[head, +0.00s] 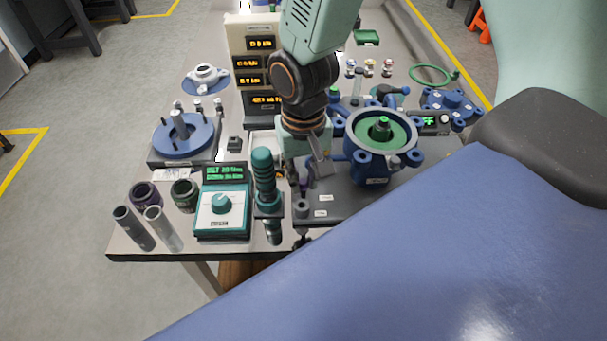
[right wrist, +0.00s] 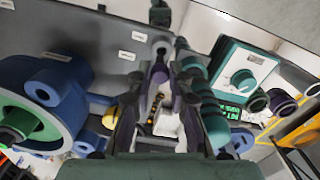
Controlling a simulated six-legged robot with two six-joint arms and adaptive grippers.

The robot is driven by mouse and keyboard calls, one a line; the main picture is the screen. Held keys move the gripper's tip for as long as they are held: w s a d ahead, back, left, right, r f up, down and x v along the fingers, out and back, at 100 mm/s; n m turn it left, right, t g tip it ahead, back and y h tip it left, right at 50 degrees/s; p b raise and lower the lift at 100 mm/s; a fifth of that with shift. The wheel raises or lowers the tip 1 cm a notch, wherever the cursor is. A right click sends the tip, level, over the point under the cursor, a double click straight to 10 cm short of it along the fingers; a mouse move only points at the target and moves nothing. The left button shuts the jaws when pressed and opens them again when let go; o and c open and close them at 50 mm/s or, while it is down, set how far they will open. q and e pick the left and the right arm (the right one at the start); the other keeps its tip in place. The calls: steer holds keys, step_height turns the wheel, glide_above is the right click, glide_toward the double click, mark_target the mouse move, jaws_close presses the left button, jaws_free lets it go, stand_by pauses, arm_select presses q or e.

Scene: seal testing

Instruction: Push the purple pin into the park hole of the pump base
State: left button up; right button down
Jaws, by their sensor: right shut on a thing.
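My right gripper (head: 304,178) points down at the front left corner of the dark grey pump base (head: 345,199). It is shut on the purple pin (head: 303,190), which stands roughly upright between the fingers. The pin also shows between the fingers in the right wrist view (right wrist: 159,76). A small grey boss (head: 301,209) on the base is just below the pin; the right wrist view shows it beyond the fingertips (right wrist: 161,46). Its hole is hidden, so I cannot tell whether the pin tip is in it. My left gripper is in neither view.
The blue pump housing (head: 372,163) with a green inside stands just right of the gripper. A teal upright tool (head: 265,185) stands close on the left, beside a teal dial box (head: 221,212). A display tower (head: 258,75) is behind. The table's front edge is close.

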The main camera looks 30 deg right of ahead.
steer(key=shift+w+a+p, duration=0.15)
steer(key=shift+a+p, duration=0.05)
steer(key=shift+p, duration=0.3)
stand_by(0.3)
steer(key=shift+p, duration=0.3)
stand_by(0.6)
steer(key=shift+f, duration=0.3)
steer(key=shift+f+b, duration=0.6)
steer(key=shift+f, duration=0.15)
steer(key=shift+f, duration=0.35)
steer(key=shift+f+b, duration=0.35)
steer(key=shift+f, duration=0.1)
stand_by(0.5)
steer(key=c, duration=1.2)
jaws_free()
steer(key=shift+o, duration=0.2)
